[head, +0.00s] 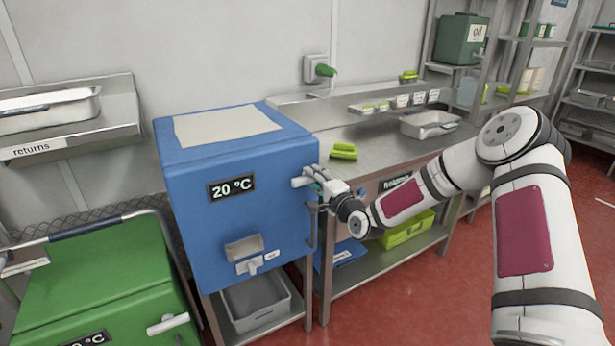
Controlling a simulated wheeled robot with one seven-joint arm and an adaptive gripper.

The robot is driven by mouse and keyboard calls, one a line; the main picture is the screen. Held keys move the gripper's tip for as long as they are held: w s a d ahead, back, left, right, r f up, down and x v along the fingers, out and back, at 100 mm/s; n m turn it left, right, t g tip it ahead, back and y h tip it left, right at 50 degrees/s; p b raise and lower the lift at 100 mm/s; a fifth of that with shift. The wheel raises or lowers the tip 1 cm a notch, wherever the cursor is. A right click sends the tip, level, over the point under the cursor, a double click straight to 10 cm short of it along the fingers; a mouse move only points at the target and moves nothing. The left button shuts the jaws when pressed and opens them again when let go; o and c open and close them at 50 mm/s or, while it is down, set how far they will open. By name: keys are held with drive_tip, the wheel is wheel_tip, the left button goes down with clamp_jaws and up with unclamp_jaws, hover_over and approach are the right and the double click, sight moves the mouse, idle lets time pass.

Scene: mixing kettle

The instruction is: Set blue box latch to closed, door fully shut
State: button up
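The blue box (192,190) stands left of centre on a metal stand, with a "20 °C" label on its front. A white latch lever (301,182) shows at its right face, roughly level and partly covered by my gripper. A grey bar handle (311,226) is below it on the same face. That face looks flush with the box, but I see it at a steep angle and cannot tell any small gap. My gripper (318,177) is at the lever, reaching in from the right. Its fingers are small and overlap the lever, so contact and opening are unclear.
A green box (95,290) stands at the lower left. A metal counter (375,145) with green items (344,151) is behind my gripper. A grey bin (256,303) sits under the blue box, and a green case (408,230) on the lower shelf. Red floor at right is open.

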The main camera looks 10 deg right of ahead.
drive_tip(key=shift+o, duration=0.6)
drive_tip(key=p+v, duration=0.3)
drive_tip(key=v, duration=0.4)
drive_tip(key=shift+p, duration=0.4)
drive_tip(key=shift+r, duration=0.1)
